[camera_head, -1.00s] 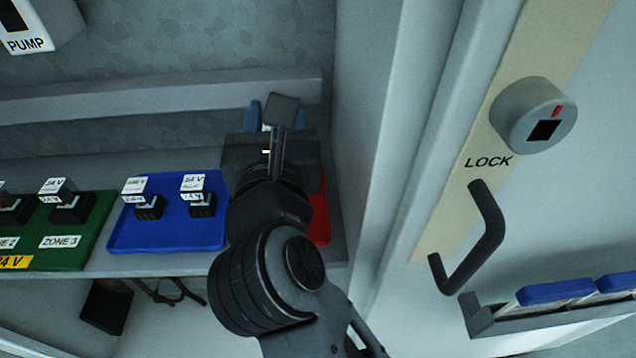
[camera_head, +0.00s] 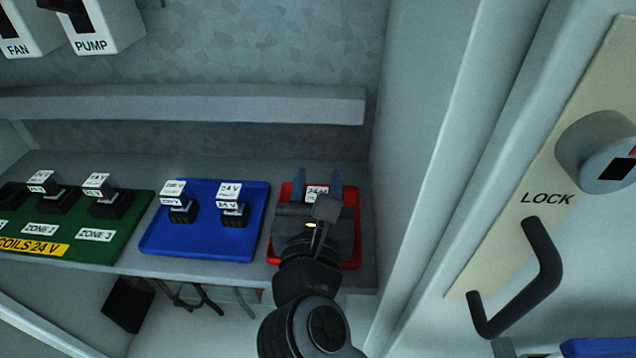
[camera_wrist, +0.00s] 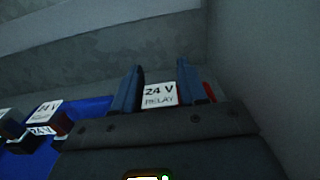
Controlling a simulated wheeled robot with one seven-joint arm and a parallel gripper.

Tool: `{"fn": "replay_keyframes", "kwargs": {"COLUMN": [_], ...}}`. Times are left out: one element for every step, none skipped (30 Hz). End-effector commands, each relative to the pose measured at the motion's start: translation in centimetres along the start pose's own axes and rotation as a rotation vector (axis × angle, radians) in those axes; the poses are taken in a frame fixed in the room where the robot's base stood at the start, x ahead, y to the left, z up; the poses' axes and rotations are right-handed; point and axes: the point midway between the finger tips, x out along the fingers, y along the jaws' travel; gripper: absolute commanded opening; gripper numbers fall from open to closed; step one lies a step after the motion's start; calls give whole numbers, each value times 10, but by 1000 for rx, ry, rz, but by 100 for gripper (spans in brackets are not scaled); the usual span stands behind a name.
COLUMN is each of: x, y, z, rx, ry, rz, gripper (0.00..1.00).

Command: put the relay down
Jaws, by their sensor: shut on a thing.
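The relay (camera_head: 317,191) shows a white "24 V" label between the fingers of my gripper (camera_head: 318,188). In the wrist view the relay (camera_wrist: 160,95) reads "24 V RELAY", with my gripper's two blue fingers (camera_wrist: 154,90) on either side of it. My gripper is shut on the relay, over the red tray (camera_head: 350,252) at the right end of the shelf. My gripper's body hides the relay's lower part and much of the tray, so I cannot tell whether the relay touches it.
A blue tray (camera_head: 215,247) with two relays lies left of the red tray. A green board (camera_head: 135,225) with relays in zone sockets is further left. A cabinet wall (camera_head: 420,150) rises close on the right. A ledge (camera_head: 200,104) runs behind the shelf.

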Motion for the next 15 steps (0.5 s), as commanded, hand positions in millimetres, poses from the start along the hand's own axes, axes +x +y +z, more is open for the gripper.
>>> {"fn": "replay_keyframes", "kwargs": {"x": [0,0,0,0,0,0,0,0,0,0,0,0,0,0,0], "y": [0,0,0,0,0,0,0,0,0,0,0,0,0,0,0], "z": [-2,-3,-2,-2,-2,-2,-2,-2,-2,-2,-2,-2,-2,-2,-2], "rx": [-1,-1,0,-1,-1,-1,-1,-1,-1,-1,-1,-1,0,-1,-1], "ry": [0,0,0,0,0,0,0,0,0,0,0,0,0,0,0], "rz": [0,0,0,0,0,0,0,0,0,0,0,0,0,0,0], "gripper": [11,11,46,49,52,55,58,61,65,68,68,68,68,68,68]}}
